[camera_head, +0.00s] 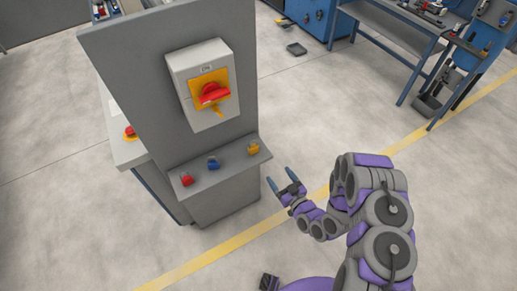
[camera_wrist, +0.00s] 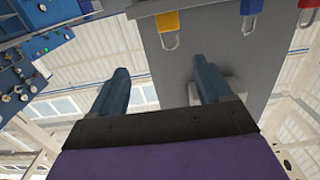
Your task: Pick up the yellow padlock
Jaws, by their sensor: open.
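The yellow padlock (camera_head: 254,148) sits at the right end of a narrow grey shelf (camera_head: 232,161) on the front of a grey panel. In the wrist view the yellow padlock (camera_wrist: 168,22) shows near the top, with its metal shackle beyond the fingers. My gripper (camera_head: 281,178) is open and empty, to the right of and below the padlock in the head view, apart from it. In the wrist view both blue-grey fingers of my gripper (camera_wrist: 160,66) are spread with nothing between them.
A blue padlock (camera_head: 212,163) and a red padlock (camera_head: 187,180) sit on the same shelf, to the left. A switch box (camera_head: 204,86) with a red rotary handle is mounted above. A workbench (camera_head: 400,18) stands at the back right. The floor around my arm is clear.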

